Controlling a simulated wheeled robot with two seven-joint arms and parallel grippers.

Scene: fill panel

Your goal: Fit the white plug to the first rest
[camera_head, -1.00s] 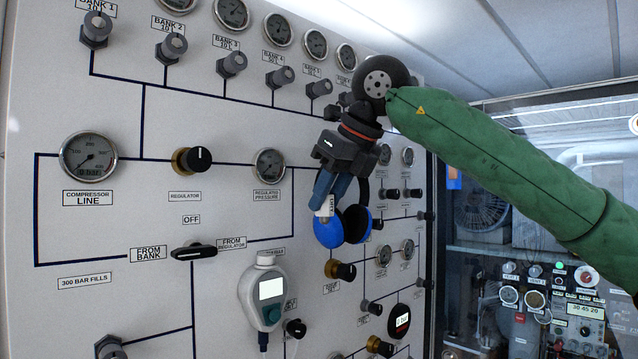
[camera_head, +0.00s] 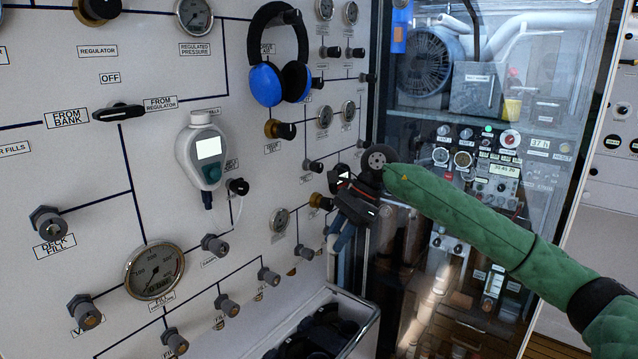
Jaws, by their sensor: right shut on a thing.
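My right gripper (camera_head: 343,232) is in front of the lower right part of the panel, near its right edge, with its fingers pointing down and left. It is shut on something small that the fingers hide. I cannot make out a white plug in its jaws. I cannot tell which fitting is the first rest. A white handheld meter (camera_head: 203,150) with a pale screen hangs on the panel, left of the gripper and apart from it. A thin white cord runs below a black knob (camera_head: 238,187) beside the meter. My left gripper is out of view.
The panel (camera_head: 150,80) carries gauges, knobs and grey fittings. Blue ear defenders (camera_head: 266,85) hang above the gripper. An open bin (camera_head: 368,312) with dark items stands below. A glass-fronted cabinet (camera_head: 420,120) is behind my right arm.

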